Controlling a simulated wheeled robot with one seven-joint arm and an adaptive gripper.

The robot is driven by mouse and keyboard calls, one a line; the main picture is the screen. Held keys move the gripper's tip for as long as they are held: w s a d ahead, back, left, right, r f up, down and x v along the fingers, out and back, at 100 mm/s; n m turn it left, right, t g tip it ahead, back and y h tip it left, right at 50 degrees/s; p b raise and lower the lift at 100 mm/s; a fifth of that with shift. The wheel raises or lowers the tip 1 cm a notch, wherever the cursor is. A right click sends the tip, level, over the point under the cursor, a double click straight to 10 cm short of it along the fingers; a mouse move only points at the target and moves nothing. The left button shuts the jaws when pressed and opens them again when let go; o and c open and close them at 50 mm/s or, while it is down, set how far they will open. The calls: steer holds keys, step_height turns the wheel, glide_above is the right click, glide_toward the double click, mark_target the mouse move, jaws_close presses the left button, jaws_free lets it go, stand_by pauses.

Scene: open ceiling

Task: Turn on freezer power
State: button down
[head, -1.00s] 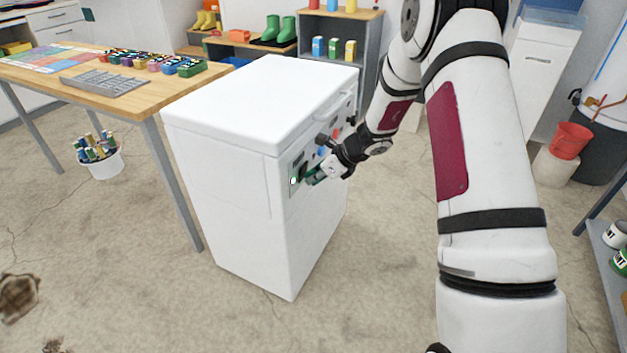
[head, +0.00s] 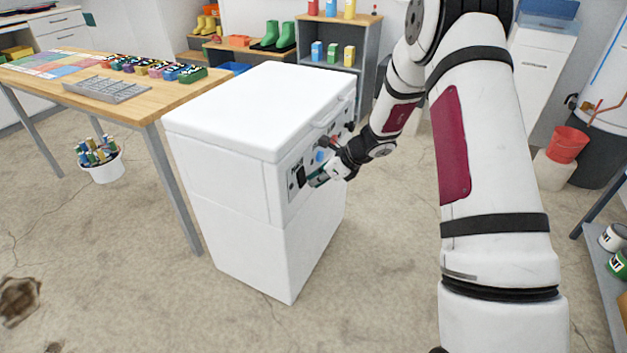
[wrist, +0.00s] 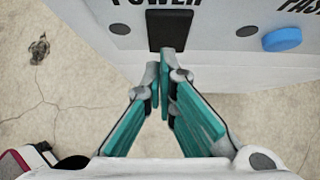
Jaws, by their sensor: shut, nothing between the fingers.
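The white freezer (head: 240,240) stands on the floor in the middle of the head view. Its control panel (head: 293,193) is on the side facing right. A dark, upright rectangular power switch (head: 301,176) sits near the panel's left end. The switch (wrist: 170,30) also shows at the top of the wrist view, under the partly cut-off word POWER. My gripper (head: 315,180) is at the panel, beside the switch. In the wrist view my gripper (wrist: 165,68) has its teal-padded fingers closed together, empty, with the tips just below the switch. I cannot tell whether they touch it.
A blue round button (wrist: 283,39) lies right of the switch, under a partly cut-off label. A wooden table (head: 140,108) with a grey tray (head: 107,91) stands left of the freezer. A white bucket (head: 102,167) is under it. The floor in front is clear.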

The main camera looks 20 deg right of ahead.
steer(key=p+v, duration=0.3)
steer(key=v, duration=0.9)
steer(key=shift+d+f, duration=0.15)
steer(key=shift+f, duration=0.05)
steer(key=shift+f, duration=0.1)
steer(key=b, duration=0.1)
steer(key=f+b, duration=0.1)
steer(key=shift+s+d+g+h+b, duration=0.2)
steer(key=shift+d+g+h+b, duration=0.1)
steer(key=shift+g+h+b, duration=0.1)
